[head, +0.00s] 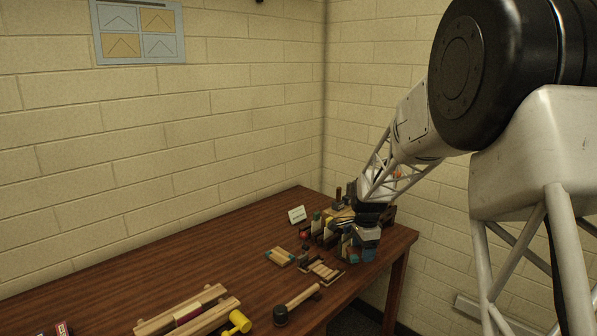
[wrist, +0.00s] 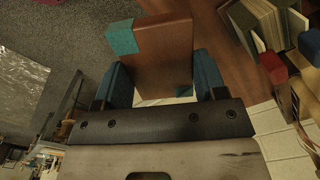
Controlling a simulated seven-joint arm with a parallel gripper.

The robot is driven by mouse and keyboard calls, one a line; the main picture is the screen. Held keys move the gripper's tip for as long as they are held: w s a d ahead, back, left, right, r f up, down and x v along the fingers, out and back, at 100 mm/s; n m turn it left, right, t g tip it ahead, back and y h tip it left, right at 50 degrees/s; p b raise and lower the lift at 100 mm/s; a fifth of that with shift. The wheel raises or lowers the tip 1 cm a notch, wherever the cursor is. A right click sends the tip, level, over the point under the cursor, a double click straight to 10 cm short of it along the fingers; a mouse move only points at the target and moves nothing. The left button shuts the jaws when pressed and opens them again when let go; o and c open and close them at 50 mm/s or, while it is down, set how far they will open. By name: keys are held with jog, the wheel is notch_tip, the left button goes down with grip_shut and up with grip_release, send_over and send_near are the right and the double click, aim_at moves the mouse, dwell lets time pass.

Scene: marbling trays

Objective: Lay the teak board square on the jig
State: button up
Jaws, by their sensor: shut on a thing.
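My gripper (wrist: 161,84) is shut on a brown board, which I take for the teak board (wrist: 165,48). The board has teal patches at two corners and stands out beyond the blue fingers in the wrist view. In the head view my gripper (head: 364,242) is over the right end of the table, and the board is mostly hidden there. A pale wooden piece with teal corners (head: 280,257) lies flat on the table, left of my gripper. I cannot tell for sure whether it is the jig. A slatted wooden piece (head: 324,270) lies nearer, just left of my gripper.
Racked blocks and small items (head: 325,232) crowd the table behind and left of my gripper. A small white card (head: 296,215) stands behind. The table (head: 200,258) is clear at middle left.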

jog(key=w+a+r+n, duration=0.1)
jog(key=w+r+n, duration=0.8)
jog(key=n, duration=0.6)
jog(key=shift+a+n, duration=0.3)
jog(key=shift+a, duration=0.1)
jog(key=shift+r, duration=0.1)
jog(key=s+a+f+n, duration=0.1)
jog(key=a, duration=1.2)
jog(key=s+a+f+n, duration=0.1)
jog(key=s+a, duration=0.1)
jog(key=a, duration=1.2)
jog(key=s+a+f+n, duration=0.1)
jog(key=s+a, duration=0.5)
jog(key=a, duration=0.6)
jog(key=s+a+f+n, duration=0.2)
jog(key=s+a, duration=0.3)
jog(key=a, duration=0.8)
jog(key=s+a+f+n, duration=0.2)
jog(key=s+a, duration=1.7)
jog(key=a, duration=0.1)
jog(key=s+a+f+n, duration=0.1)
jog(key=s+a, duration=0.5)
jog(key=s, duration=0.5)
jog(key=s+a+f+n, duration=0.1)
jog(key=s+a, duration=0.6)
jog(key=s, duration=0.4)
jog(key=shift+s+a+f, duration=0.3)
